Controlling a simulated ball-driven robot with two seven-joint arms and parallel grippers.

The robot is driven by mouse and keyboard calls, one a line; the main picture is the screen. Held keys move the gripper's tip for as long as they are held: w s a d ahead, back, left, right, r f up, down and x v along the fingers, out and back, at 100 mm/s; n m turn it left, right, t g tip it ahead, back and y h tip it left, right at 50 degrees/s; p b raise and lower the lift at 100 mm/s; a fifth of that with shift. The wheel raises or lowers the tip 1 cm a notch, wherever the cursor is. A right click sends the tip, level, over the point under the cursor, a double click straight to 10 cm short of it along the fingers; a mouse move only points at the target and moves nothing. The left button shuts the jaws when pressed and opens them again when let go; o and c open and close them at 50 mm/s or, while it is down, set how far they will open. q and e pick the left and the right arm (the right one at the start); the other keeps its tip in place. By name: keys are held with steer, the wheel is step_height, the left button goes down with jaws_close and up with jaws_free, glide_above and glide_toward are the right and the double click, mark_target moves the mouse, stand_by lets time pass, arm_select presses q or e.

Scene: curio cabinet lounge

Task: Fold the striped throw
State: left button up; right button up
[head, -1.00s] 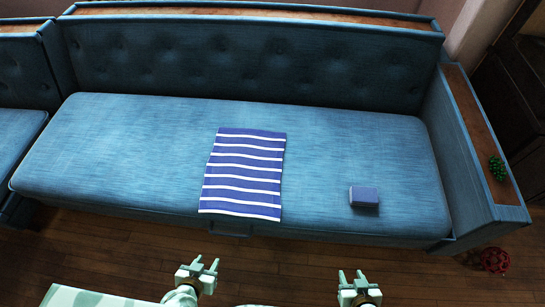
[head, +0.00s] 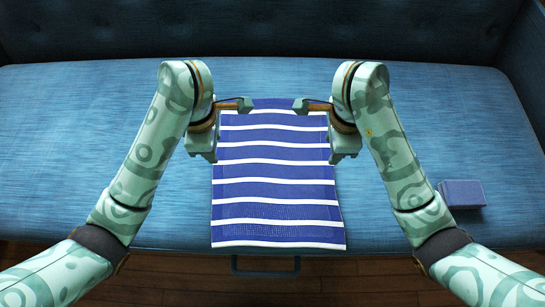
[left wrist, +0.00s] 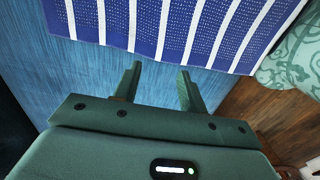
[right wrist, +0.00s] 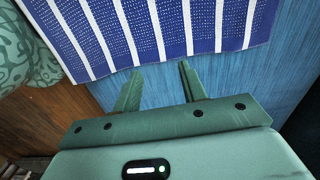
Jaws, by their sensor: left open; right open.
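The striped throw (head: 275,190), blue with white stripes, lies flat on the sofa seat, its near end at the seat's front edge. My left gripper (head: 228,128) is at its far left side and my right gripper (head: 320,130) at its far right side, both pointing inward. In the left wrist view, the throw (left wrist: 165,25) lies just beyond the open, empty fingers (left wrist: 157,72). In the right wrist view, the throw (right wrist: 165,25) likewise lies just past the open, empty fingers (right wrist: 158,72). Part of the throw's far end is hidden by the grippers.
The blue sofa seat (head: 80,140) is clear to the left of the throw. A small blue box (head: 462,194) sits on the seat at the right, near my right arm. The tufted backrest (head: 270,30) rises behind. Wooden floor (head: 330,280) lies in front.

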mark_target(220, 166)
arm_select(q)
steer(key=f, duration=0.7)
steer(key=shift+s+a+f, duration=0.1)
steer(key=shift+s+f, duration=0.1)
steer(key=shift+f, duration=0.05)
arm_select(e)
step_height(220, 166, down, 7)
steer(key=shift+s+d+f, duration=0.1)
steer(key=shift+d+f, duration=0.05)
steer(key=shift+f, duration=0.05)
arm_select(q)
steer(key=shift+f, duration=0.25)
steer(key=shift+c, duration=0.2)
arm_select(e)
steer(key=shift+f, duration=0.25)
steer(key=shift+c, duration=0.2)
arm_select(q)
steer(key=shift+r, duration=0.1)
steer(key=shift+c, duration=1.2)
arm_select(e)
steer(key=shift+r, duration=0.1)
steer(key=shift+c, duration=1.2)
arm_select(q)
jaws_close()
arm_select(e)
steer(key=shift+s, duration=0.1)
jaws_close()
